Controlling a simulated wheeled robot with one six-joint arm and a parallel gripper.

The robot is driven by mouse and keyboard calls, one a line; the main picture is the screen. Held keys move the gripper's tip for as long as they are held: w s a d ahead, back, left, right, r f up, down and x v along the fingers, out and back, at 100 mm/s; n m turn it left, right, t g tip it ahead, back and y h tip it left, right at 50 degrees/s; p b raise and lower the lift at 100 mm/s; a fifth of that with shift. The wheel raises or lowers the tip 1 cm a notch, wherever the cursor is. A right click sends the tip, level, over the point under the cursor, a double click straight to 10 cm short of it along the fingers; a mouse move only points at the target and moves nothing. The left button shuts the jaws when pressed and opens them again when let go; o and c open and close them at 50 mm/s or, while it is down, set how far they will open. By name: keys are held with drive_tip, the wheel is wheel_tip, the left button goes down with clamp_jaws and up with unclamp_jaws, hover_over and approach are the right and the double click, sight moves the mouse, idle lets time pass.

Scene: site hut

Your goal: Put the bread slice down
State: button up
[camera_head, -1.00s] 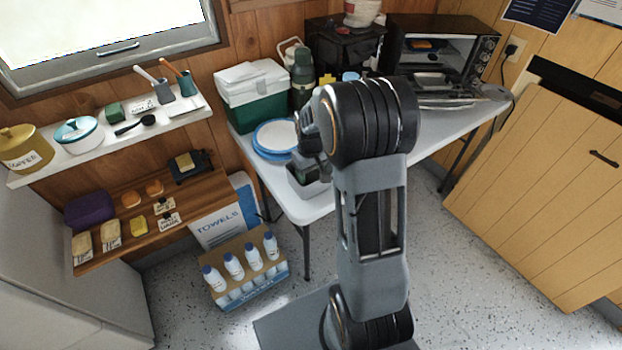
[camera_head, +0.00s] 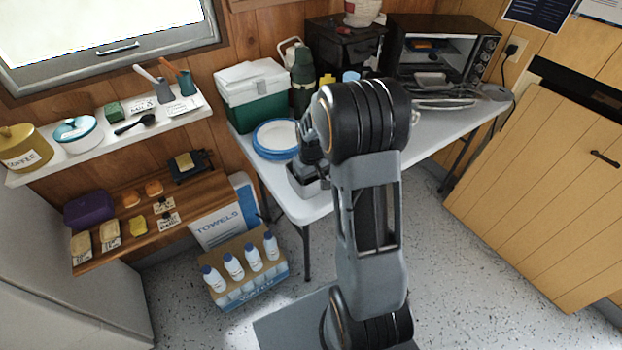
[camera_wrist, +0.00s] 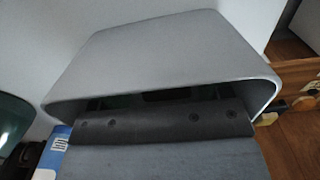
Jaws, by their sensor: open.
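My gripper (camera_head: 304,184) hangs at the left front of the white table, beside the blue-rimmed plates, and is partly hidden by my arm. Its open grey end (camera_wrist: 165,60) fills most of the wrist view, and no bread slice shows there. A pale tan square that looks like a bread slice (camera_head: 184,161) stands upright at a black toaster-like holder (camera_head: 190,173) on the wooden shelf, well left of my gripper. I cannot tell whether it is inside the holder or against it. Tan bread-like pieces (camera_head: 109,231) lie at that shelf's front left.
The wooden shelf (camera_head: 190,203) also holds buns, a yellow block and a purple box (camera_head: 88,208). Blue-rimmed plates (camera_head: 274,138) and a green cooler (camera_head: 252,95) stand on the white table (camera_head: 318,208). A bottle carton (camera_head: 247,284) stands on the floor below.

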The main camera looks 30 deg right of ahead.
sight(311, 180)
wheel_tip(311, 180, up, 12)
drive_tip(key=p, duration=0.1)
drive_tip(key=s+a+r+t, duration=0.1)
drive_tip(key=s+a, duration=0.3)
drive_tip(key=s, duration=0.4)
drive_tip(key=s+a+r+m+t, duration=0.1)
drive_tip(key=s+a+r+t, duration=0.1)
drive_tip(key=s+a, duration=0.3)
drive_tip(key=s, duration=0.2)
drive_tip(key=shift+s+a+r, duration=0.3)
drive_tip(key=shift+s+r, duration=0.05)
drive_tip(key=shift+s, duration=0.05)
